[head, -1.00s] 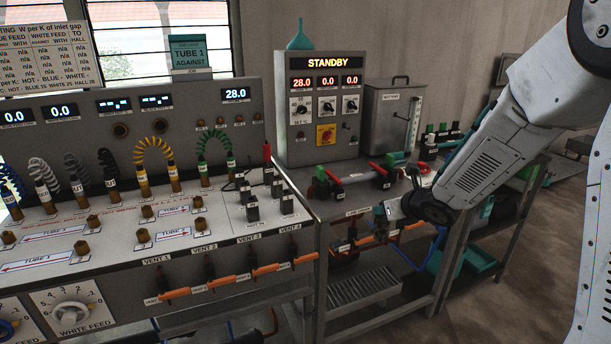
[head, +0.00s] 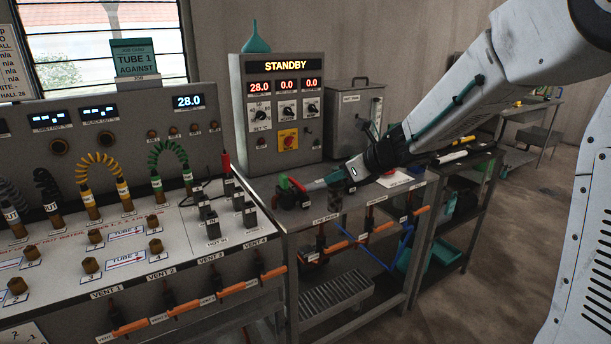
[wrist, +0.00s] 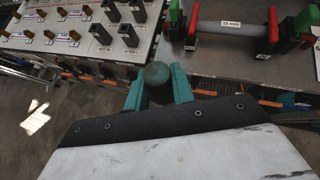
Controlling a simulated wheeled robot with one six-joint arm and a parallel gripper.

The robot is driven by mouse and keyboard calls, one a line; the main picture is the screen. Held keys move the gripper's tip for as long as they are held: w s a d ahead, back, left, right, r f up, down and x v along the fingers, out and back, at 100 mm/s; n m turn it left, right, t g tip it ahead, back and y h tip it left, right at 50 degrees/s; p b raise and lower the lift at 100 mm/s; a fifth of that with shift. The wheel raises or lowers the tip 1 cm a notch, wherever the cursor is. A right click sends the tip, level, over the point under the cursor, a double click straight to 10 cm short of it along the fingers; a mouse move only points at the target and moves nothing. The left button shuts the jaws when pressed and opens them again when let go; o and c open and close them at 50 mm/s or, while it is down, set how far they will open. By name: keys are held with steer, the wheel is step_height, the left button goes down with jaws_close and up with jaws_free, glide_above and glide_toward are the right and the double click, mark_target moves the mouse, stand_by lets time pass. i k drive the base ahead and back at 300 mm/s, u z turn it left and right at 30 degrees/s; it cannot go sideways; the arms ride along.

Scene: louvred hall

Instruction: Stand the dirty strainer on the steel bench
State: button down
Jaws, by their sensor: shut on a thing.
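My gripper (head: 334,181) is at the front part of the steel bench (head: 268,190), right of the control console. Its teal fingers are shut on a dark, rounded thing, likely the dirty strainer (wrist: 157,73), which shows end-on between them in the wrist view. The bench also shows in the wrist view (wrist: 204,72), beyond the fingers.
A pipe section with red and green ends (wrist: 232,33) lies on the bench. The STANDBY box (head: 283,128) and a steel tank (head: 352,110) stand at its back. Orange-handled valves (head: 340,245) line its front. The sloping console (head: 130,235) is on the left.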

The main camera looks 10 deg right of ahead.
mark_target(303, 178)
steer(key=i, duration=1.35)
steer(key=u, duration=0.05)
